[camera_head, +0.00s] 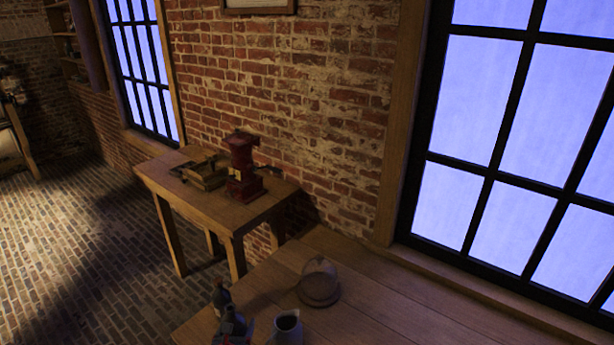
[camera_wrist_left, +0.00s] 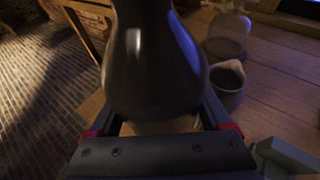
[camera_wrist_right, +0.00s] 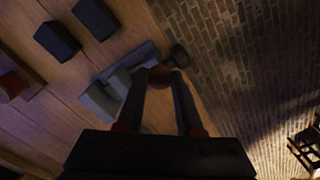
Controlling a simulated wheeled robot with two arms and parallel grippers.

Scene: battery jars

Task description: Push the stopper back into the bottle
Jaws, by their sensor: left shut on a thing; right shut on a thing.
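A dark glossy bottle (camera_wrist_left: 155,60) fills the middle of the left wrist view; its top runs out of the frame. My left gripper (camera_wrist_left: 155,122) is shut around its lower part. In the right wrist view my right gripper (camera_wrist_right: 160,80) is shut on a small round brown thing, apparently the stopper (camera_wrist_right: 160,73), at its fingertips.
On the wooden table (camera_head: 400,310) a pitcher (camera_head: 287,329) and a glass dome (camera_head: 320,280) stand right of the bottles. Dark blocks (camera_wrist_right: 57,40) show in the right wrist view. A side table (camera_head: 245,213) with a red grinder (camera_head: 243,165) stands behind. The table's right part is clear.

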